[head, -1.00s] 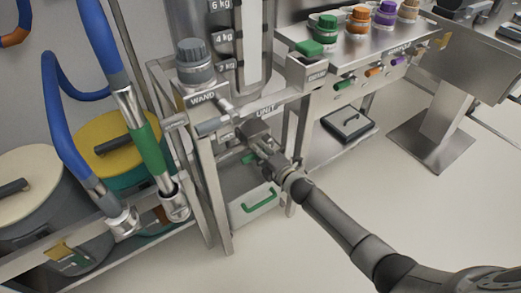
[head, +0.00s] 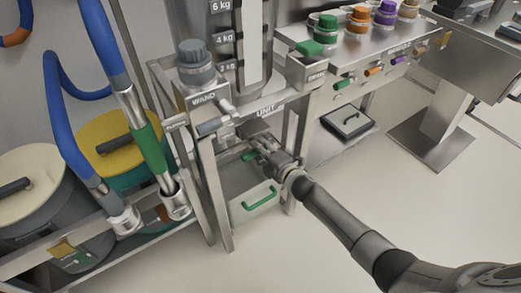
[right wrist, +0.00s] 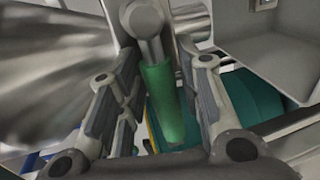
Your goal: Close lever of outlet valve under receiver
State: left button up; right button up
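The receiver (head: 226,60) is an upright vessel with kg marks, held in a metal frame above the unit label. Under it, the outlet valve's lever has a green grip (head: 250,155), small in the head view and partly hidden by my gripper. In the right wrist view the green lever (right wrist: 163,95) hangs from a round metal pivot. My right gripper (head: 268,158) is at the lever below the receiver. In the right wrist view its fingers (right wrist: 160,85) are apart, one on each side of the lever, with gaps visible. My left gripper is not in view.
A bin with a green handle (head: 260,198) sits under the frame. Frame legs (head: 215,190) stand close to my right arm. Blue hoses (head: 70,145) and lidded drums (head: 28,195) are at the left. The floor at the right is mostly clear.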

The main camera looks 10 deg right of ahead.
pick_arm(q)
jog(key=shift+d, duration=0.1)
pick_arm(e)
jog(key=shift+o, duration=0.3)
jog(key=shift+s, duration=0.1)
jog(key=v, duration=1.2)
